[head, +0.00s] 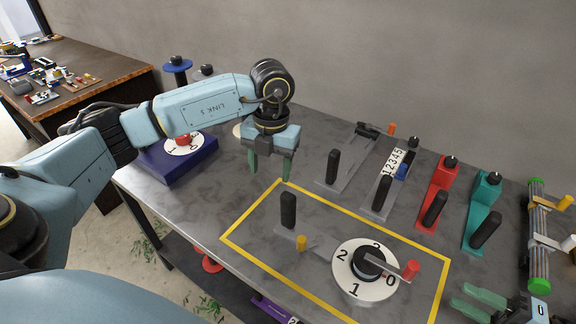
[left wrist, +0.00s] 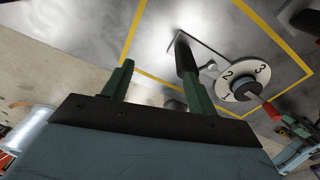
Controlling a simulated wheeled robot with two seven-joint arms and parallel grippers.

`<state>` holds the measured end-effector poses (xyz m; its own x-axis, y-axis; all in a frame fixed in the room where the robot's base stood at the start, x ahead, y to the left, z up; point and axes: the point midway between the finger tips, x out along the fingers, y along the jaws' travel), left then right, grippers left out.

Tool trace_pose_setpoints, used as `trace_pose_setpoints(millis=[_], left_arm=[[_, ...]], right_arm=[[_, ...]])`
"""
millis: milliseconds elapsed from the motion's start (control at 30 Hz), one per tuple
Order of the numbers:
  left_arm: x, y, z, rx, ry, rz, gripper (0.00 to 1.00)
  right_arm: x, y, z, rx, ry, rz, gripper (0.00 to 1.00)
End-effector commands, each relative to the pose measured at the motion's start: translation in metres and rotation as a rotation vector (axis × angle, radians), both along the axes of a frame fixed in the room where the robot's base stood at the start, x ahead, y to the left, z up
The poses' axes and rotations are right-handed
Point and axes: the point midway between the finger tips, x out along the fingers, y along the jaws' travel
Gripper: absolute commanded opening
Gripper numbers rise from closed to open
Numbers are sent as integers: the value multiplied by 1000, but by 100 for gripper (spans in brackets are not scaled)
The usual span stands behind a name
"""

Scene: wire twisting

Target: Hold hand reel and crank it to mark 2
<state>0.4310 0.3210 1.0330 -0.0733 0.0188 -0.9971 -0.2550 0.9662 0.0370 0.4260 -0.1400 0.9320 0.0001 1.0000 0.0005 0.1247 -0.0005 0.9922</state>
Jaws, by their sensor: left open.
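The hand reel lies inside the yellow rectangle on the grey table. It has an upright black handle (head: 288,210) at its left end and a white dial (head: 350,283) numbered 0 to 3. The crank arm ends in a red knob (head: 410,268) near the 0. The left wrist view also shows the black handle (left wrist: 185,58), the dial (left wrist: 249,86) and the red knob (left wrist: 271,110). My left gripper (head: 270,170) is open and empty, above the table behind and left of the handle. My right gripper (head: 480,301) is at the lower right, fingers apart, to the right of the dial.
Several tools stand in a row behind the rectangle, among them a red one (head: 437,193) and a teal one (head: 484,213). A blue-based dial device (head: 178,165) sits at the table's left end. A green-capped device (head: 540,245) stands near my right gripper.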

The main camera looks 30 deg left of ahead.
Motion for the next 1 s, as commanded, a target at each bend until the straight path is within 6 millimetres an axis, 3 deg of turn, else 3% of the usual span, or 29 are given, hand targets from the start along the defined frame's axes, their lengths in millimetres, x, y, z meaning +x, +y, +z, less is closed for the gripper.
trace_pose_setpoints(millis=[33, 133, 367, 800, 1000], left_arm=[[0, -17, 8, -12, -22, -78, 58], [-3, -38, 20, -23, -51, -187, 58], [-5, -52, 18, -28, -70, -264, 58], [-6, -52, -63, -30, -66, -260, 58], [-5, -51, -92, -29, -69, -258, 58]], right_arm=[[0, 0, 0, 0, 0, 0, 36], [0, 0, 0, 0, 0, 0, 36], [0, 0, 0, 0, 0, 0, 36], [0, 0, 0, 0, 0, 0, 36], [0, 0, 0, 0, 0, 0, 36]])
